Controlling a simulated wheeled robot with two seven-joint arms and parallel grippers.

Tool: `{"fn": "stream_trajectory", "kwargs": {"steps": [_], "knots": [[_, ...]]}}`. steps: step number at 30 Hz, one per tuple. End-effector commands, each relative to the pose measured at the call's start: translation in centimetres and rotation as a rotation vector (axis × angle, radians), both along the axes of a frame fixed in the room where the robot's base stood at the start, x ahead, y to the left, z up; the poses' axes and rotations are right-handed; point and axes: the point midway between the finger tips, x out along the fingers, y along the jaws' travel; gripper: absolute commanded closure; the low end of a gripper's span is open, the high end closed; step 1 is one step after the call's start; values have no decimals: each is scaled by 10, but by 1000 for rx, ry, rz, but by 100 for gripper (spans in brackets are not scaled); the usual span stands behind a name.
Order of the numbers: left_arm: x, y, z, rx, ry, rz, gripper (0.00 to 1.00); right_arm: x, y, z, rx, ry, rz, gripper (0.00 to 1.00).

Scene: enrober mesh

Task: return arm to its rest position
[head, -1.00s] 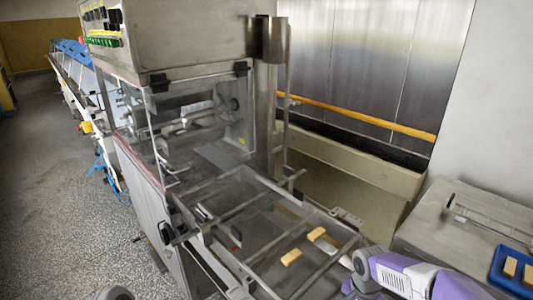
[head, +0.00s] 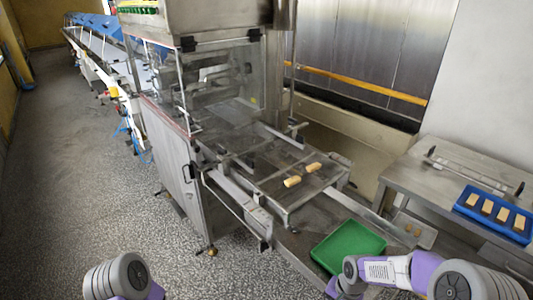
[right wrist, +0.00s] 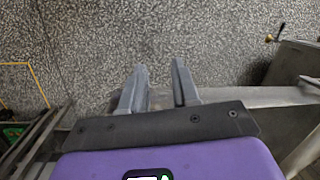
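My right arm (head: 395,270), purple, white and grey, reaches in from the lower right of the head view, beside the green tray. My right gripper (right wrist: 158,72) shows in the right wrist view with its two grey fingers apart. Nothing is between the fingers, and speckled floor lies beyond them. Part of my left arm (head: 122,277) shows at the bottom left of the head view; its gripper is out of the picture.
Two bars (head: 292,182) lie on the enrober's wire mesh (head: 265,184). A green tray (head: 342,258) sits in front of the mesh. A blue tray (head: 466,213) with several bars stands on the steel table (head: 395,177) at right. Floor (head: 90,180) is open at left.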

Motion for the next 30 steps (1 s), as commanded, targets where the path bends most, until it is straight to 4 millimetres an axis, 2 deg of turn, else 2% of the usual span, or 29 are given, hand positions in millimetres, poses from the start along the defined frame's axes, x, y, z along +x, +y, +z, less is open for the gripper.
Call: {"fn": "stream_trajectory", "kwargs": {"steps": [1, 5, 9, 12, 15, 18, 25, 30], "knots": [[-1, 0, 0, 0, 2, -1, 6, -8, 10, -16, 27, 5, 32, 70], [-1, 0, 0, 0, 2, -1, 6, -31, 39, -59, 105, -17, 122, 70], [-1, 0, 0, 0, 2, -1, 6, -73, 72, -110, 180, -58, 223, 70], [-1, 0, 0, 0, 2, -1, 6, -103, 87, -135, 199, -91, 281, 70], [-1, 0, 0, 0, 2, -1, 6, -126, 95, -149, 196, -118, 324, 70], [-1, 0, 0, 0, 2, 0, 6, -141, 97, -157, 187, -134, 353, 70], [-1, 0, 0, 0, 2, -1, 6, -146, 98, -160, 177, -147, 370, 70], [-1, 0, 0, 0, 2, 0, 32, -145, 98, -159, 178, -147, 369, 70]]}}
